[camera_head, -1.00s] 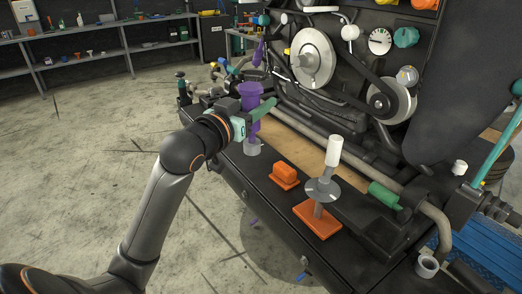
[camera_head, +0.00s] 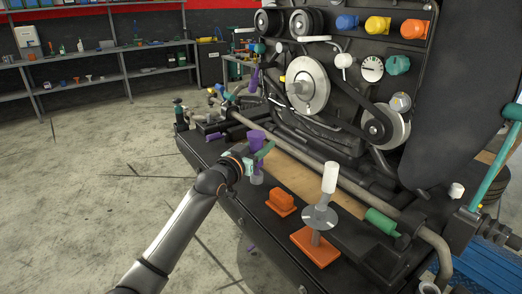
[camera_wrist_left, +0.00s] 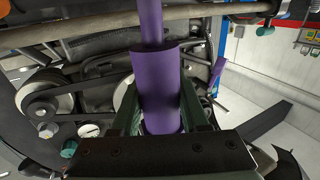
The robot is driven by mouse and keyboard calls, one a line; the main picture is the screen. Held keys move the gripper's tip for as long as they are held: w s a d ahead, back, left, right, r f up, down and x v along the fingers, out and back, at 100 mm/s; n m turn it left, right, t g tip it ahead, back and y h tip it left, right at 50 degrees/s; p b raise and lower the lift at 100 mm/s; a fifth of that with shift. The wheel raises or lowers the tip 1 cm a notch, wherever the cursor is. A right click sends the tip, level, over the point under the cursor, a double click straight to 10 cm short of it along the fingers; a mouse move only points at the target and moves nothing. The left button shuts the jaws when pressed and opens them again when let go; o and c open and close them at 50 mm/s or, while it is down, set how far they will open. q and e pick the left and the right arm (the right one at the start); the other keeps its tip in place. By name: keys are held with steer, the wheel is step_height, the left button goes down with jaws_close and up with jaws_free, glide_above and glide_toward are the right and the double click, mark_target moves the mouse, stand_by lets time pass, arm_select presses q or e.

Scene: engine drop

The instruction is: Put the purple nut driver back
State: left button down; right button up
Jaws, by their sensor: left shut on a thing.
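The purple nut driver (camera_head: 256,138) is upright at the left end of the black bench in the head view, its wider end up. My left gripper (camera_head: 261,157) is shut on it from the left side. In the left wrist view the purple body (camera_wrist_left: 162,85) sits between the two green fingers of the gripper (camera_wrist_left: 160,108). A pale grey-purple cylindrical piece (camera_head: 257,179) shows just below the gripper. I cannot tell whether the driver rests in it or is above it. My right gripper is not in view.
An orange block (camera_head: 281,203) and an orange base (camera_head: 315,246) with a white-topped post stand to the right on the bench. Another purple item (camera_head: 254,79) shows farther back. Open floor lies left.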

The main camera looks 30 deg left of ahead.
arm_select(q)
steer(key=shift+s+f, duration=0.1)
steer(key=shift+f, duration=0.6)
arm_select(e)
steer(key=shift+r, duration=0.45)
arm_select(q)
steer(key=shift+f, duration=0.2)
steer(key=shift+c, duration=2.1)
jaws_free()
steer(key=shift+d, duration=0.1)
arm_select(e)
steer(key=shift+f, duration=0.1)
arm_select(q)
steer(key=shift+f, duration=0.1)
